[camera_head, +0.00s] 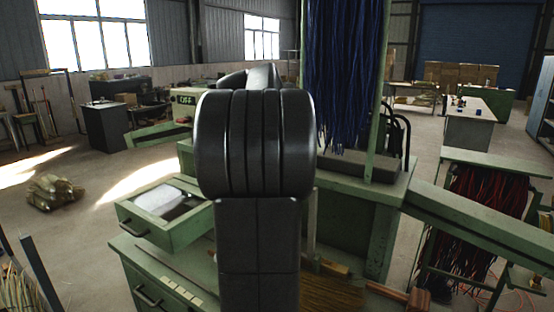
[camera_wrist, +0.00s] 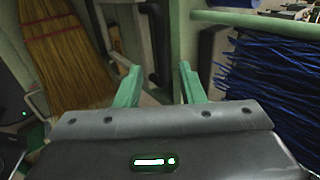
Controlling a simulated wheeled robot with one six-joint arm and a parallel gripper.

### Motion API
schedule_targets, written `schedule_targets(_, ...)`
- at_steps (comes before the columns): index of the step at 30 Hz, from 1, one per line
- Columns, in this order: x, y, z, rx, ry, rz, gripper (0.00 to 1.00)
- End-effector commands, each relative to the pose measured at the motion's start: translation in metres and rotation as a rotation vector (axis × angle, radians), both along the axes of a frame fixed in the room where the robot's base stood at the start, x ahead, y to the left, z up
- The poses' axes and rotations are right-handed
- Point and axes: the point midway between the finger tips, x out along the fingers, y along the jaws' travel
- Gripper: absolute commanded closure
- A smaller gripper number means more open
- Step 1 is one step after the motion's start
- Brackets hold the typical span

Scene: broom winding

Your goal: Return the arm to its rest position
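My arm stands upright in the middle of the head camera view and hides much of the green machine (camera_head: 385,190) behind it. My gripper does not show in that view. In the wrist view my gripper (camera_wrist: 158,88) has its two green fingers spread well apart, with nothing between them. Behind the fingers are a green post and dark handle-like parts of the machine. A straw broom head (camera_wrist: 66,50) is at the left of the wrist view, apart from the fingers. Blue bristles (camera_wrist: 275,95) are at the right, close to the right finger.
Blue bristles (camera_head: 342,75) hang above the machine. An open green drawer (camera_head: 165,225) holds something white. A green rail (camera_head: 480,225) runs to the right, near red bristles (camera_head: 487,190). Straw bristles (camera_head: 332,294) lie low behind my arm. The floor at left is open around a straw bundle (camera_head: 55,192).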

Motion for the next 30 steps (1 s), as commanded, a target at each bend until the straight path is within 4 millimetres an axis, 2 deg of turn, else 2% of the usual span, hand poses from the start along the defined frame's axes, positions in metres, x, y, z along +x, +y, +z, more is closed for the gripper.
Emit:
schedule_targets(6, -0.01, 0.007, 0.015, -0.001, -0.001, 0.0, 0.64)
schedule_targets(18, -0.009, 0.007, 0.015, 0.0, 0.001, -0.001, 0.64)
schedule_targets(23, -0.002, 0.001, 0.003, 0.0, 0.004, -0.002, 0.64)
schedule_targets(30, 0.021, -0.016, -0.032, 0.0, 0.003, -0.003, 0.64)
